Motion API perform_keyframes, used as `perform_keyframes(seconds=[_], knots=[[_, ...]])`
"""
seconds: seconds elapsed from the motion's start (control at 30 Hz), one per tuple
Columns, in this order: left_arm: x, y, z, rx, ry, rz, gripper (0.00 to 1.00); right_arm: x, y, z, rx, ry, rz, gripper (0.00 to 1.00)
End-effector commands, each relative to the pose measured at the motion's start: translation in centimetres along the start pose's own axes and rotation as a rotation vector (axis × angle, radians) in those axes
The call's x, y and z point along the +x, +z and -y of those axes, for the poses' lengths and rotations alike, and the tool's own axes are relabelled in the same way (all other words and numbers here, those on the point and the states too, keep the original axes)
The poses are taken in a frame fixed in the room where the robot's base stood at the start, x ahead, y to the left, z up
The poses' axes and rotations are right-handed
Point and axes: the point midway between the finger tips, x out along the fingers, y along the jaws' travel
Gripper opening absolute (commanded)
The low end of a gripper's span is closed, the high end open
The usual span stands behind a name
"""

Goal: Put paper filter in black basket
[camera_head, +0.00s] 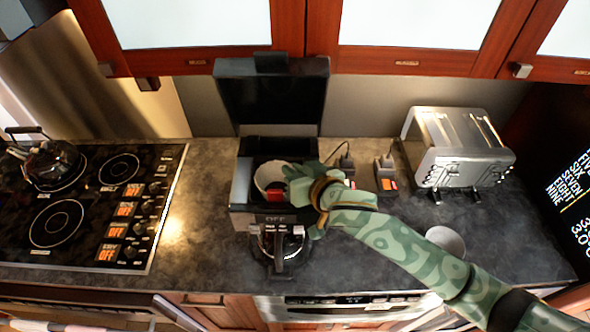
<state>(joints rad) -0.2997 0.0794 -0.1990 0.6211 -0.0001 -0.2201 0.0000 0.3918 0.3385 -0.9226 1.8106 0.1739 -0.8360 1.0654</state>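A white paper filter (266,172) shows as a round cup shape at the open top of the coffee maker (241,187). The black basket is mostly hidden beneath and around the filter, so I cannot tell whether the filter rests in it. My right gripper (287,181) reaches in from the right and its fingertips are at the filter's right side. Whether the fingers grip the filter or only touch it is unclear. My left gripper is not in view.
The coffee maker's lid (271,95) stands open behind. A glass carafe (278,246) sits below the top. A white cup-shaped thing (446,241) is on the counter under my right arm. A toaster (455,146) stands right, a stove (85,205) left. Cabinets (415,62) hang above.

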Motion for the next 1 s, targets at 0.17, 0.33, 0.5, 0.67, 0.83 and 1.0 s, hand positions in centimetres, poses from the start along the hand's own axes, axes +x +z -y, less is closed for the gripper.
perform_keyframes(seconds=[0.17, 0.33, 0.5, 0.67, 0.83, 1.0], knots=[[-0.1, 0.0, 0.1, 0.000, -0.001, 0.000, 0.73, -0.2, -0.2, 0.0, -0.001, 0.000, 0.000, 0.12], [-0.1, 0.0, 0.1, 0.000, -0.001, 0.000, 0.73, -2.8, -0.1, 0.0, 0.000, 0.000, 0.001, 0.12], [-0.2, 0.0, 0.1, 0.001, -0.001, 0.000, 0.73, -6.9, -0.1, 0.0, 0.000, 0.000, 0.001, 0.12], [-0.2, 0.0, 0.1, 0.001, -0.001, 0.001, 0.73, -10.1, -0.1, 0.0, 0.001, 0.000, 0.002, 0.12], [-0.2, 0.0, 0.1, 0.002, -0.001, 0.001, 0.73, -11.9, -0.2, 0.0, 0.000, 0.000, 0.000, 0.12], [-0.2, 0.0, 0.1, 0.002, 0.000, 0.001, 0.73, -12.2, -0.2, 0.0, -0.001, 0.001, 0.001, 0.12]])
